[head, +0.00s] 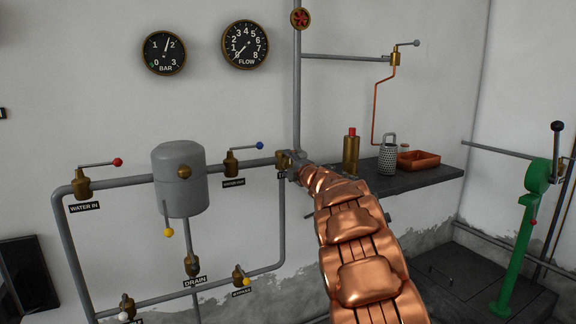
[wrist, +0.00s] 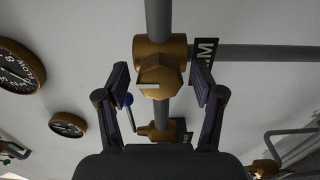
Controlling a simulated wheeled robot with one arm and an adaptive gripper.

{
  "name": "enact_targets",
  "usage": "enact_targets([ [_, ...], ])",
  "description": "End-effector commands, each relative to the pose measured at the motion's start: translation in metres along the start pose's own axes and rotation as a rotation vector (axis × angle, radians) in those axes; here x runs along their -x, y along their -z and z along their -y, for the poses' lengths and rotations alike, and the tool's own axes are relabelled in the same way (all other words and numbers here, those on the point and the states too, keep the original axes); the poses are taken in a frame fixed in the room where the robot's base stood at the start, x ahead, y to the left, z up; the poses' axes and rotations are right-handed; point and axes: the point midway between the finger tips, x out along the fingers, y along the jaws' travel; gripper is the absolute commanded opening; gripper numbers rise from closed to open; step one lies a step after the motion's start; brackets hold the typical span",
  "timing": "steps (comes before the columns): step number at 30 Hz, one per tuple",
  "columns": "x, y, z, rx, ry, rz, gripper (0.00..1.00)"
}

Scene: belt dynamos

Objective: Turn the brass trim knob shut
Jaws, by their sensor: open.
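The brass trim knob (wrist: 160,77) is in the upper middle of the wrist view, a faceted brass cap with a pale line on its face. It sits on a brass valve body on a grey pipe, beside a dark label ending in "M". My gripper (wrist: 159,84) is open, one finger to each side of the knob, with visible gaps on both sides. I cannot tell whether the fingertips reach the knob's depth. In the head view the brass valve (head: 281,160) shows at the end of my copper arm, partly hidden by my gripper (head: 297,167).
A blue-handled lever valve (head: 232,162) is left of the knob, near a grey tank (head: 181,180). A dark shelf (head: 438,177) on the right holds a brass bottle (head: 351,152), a grey perforated can (head: 387,155) and a copper tray (head: 418,160). Gauges hang above.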

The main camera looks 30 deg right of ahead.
Motion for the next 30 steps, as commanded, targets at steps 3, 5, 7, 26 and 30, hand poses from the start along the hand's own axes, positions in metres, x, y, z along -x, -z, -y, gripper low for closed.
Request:
enact_targets([
  [3, 0.008, -0.001, 0.0, 0.0, 0.001, 0.002, 0.68],
  [5, 0.014, -0.001, 0.001, 0.0, 0.003, 0.002, 0.68],
  [7, 0.022, -0.001, 0.001, 0.0, 0.003, 0.002, 0.68],
  [26, 0.1, 0.0, -0.001, 0.0, -0.001, 0.001, 0.68],
  [30, 0.111, 0.0, 0.0, 0.001, 0.0, 0.001, 0.68],
])
